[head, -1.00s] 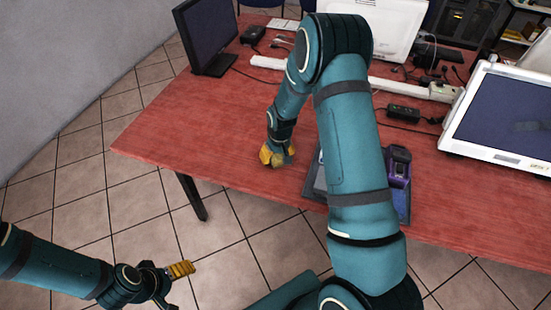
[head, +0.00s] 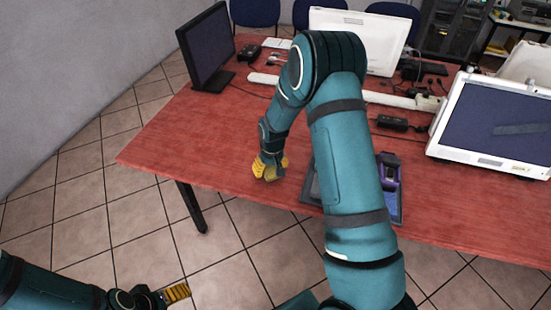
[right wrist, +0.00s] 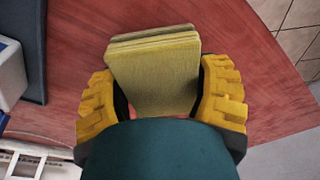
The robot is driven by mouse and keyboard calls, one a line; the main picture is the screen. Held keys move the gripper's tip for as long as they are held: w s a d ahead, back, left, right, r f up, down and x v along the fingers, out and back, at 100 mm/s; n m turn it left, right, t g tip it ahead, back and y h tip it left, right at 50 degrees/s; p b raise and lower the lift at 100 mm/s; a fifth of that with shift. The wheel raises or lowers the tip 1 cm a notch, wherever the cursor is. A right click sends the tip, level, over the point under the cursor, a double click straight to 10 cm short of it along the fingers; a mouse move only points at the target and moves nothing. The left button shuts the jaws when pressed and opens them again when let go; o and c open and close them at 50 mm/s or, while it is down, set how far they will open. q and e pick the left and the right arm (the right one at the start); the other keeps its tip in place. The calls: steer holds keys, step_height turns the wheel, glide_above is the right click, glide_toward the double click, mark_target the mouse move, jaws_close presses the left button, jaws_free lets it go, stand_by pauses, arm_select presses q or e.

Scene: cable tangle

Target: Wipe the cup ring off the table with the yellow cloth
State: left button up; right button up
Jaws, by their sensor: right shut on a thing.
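My right gripper (head: 270,168) is low at the table (head: 190,130), near its front edge. In the right wrist view, my right gripper (right wrist: 158,95) is shut on the yellow cloth (right wrist: 153,75), a folded, olive-yellow pad between its two yellow fingers. Whether the cloth touches the table is hard to tell. The cup ring is not visible in either view; the gripper, cloth or arm may hide it. My left gripper (head: 176,294) is at the bottom left, over the floor and away from the table; its jaw opening is unclear.
A dark tray (head: 312,190) with a purple-and-black item (head: 388,172) lies right of my right gripper, partly behind my arm. A dark monitor (head: 206,45) stands at the back left, a white-framed screen (head: 492,125) at the right. The table's left part is clear.

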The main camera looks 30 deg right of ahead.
step_height(320, 180, up, 2)
steer(key=shift+p, duration=0.45)
steer(key=shift+r+p, duration=0.65)
steer(key=shift+r, duration=0.4)
